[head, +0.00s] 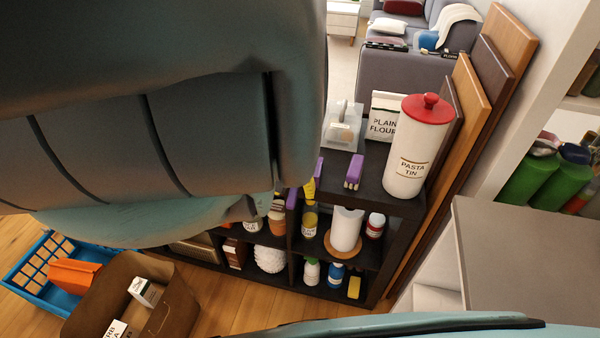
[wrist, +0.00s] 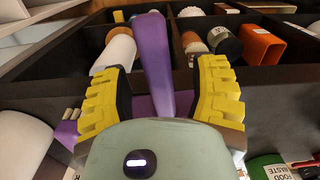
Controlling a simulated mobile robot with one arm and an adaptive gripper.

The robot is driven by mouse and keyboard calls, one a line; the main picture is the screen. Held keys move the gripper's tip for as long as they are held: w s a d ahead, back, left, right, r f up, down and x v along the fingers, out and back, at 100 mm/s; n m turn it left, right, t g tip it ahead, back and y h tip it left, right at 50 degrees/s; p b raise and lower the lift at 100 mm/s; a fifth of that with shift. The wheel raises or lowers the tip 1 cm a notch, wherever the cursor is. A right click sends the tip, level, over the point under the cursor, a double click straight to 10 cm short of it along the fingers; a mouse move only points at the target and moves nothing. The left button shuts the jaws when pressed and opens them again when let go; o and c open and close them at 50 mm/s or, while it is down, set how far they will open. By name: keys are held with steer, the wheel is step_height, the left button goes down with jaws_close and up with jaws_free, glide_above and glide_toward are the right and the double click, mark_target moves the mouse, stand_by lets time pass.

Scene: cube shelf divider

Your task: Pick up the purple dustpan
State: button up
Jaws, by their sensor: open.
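The purple dustpan shows in the wrist view as a long purple handle (wrist: 152,50) that runs between my gripper's two yellow fingers. My gripper (wrist: 163,70) is open, with a gap on each side of the handle. Its lower end is hidden behind my gripper's body. In the head view, a yellow finger (head: 309,190) shows at the shelf's top edge, with purple parts (head: 292,198) beside it; my arm hides much of this area. Another purple piece with pale ends (head: 354,171) lies on the shelf top to the right.
The dark cube shelf (head: 395,208) holds bottles and jars. On top stand a red-lidded pasta tin (head: 404,160), a flour bag (head: 386,112) and a clear container (head: 342,127). Boards (head: 495,75) lean at the right. A cardboard box (head: 170,310) and blue crate (head: 25,278) are on the floor.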

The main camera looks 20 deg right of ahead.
steer(key=shift+s+f, duration=0.1)
steer(key=shift+f, duration=0.9)
steer(key=shift+o, duration=0.4)
jaws_close()
